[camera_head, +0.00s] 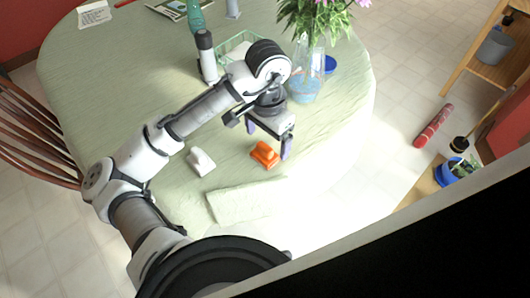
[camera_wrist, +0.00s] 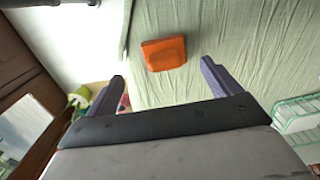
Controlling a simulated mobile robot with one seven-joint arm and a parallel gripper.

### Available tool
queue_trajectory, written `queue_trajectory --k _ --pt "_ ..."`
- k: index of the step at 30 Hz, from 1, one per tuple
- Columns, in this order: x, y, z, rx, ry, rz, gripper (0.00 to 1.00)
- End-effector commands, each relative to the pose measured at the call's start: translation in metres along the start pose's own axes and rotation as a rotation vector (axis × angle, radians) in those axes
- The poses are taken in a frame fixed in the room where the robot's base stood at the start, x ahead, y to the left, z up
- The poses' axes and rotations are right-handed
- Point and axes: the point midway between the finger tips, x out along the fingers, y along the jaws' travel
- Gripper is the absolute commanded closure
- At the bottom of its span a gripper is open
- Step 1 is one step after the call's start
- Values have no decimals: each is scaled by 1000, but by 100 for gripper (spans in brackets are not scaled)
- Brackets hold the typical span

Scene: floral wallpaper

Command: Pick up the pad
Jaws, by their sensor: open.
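An orange block-like object (camera_head: 264,154), which may be the pad, lies on the green cloth-covered table (camera_head: 120,85) near its front edge. It also shows in the wrist view (camera_wrist: 164,53), just beyond and between my fingertips. A small white object (camera_head: 201,161) lies to its left in the head view. A pale green flat piece (camera_head: 245,201) lies nearer the front; I cannot tell whether it is a separate thing or part of the cloth. My gripper (camera_head: 270,140) is open and empty above the table by the orange object, its purple fingers spread apart in the wrist view (camera_wrist: 162,70).
A glass vase (camera_head: 305,82) with pink flowers stands behind my gripper to the right. A green basket (camera_head: 236,46) and a dark-topped bottle (camera_head: 206,58) stand farther back. A wooden chair (camera_head: 35,135) is at the left. The table's front right is bare.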

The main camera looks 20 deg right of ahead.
Motion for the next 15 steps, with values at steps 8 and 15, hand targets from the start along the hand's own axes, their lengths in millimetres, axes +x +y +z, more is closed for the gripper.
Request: queue_trajectory --k 8,15 --pt "23 -2 0 0 1 4 11" --pt "56 -8 -1 -1 2 0 11"
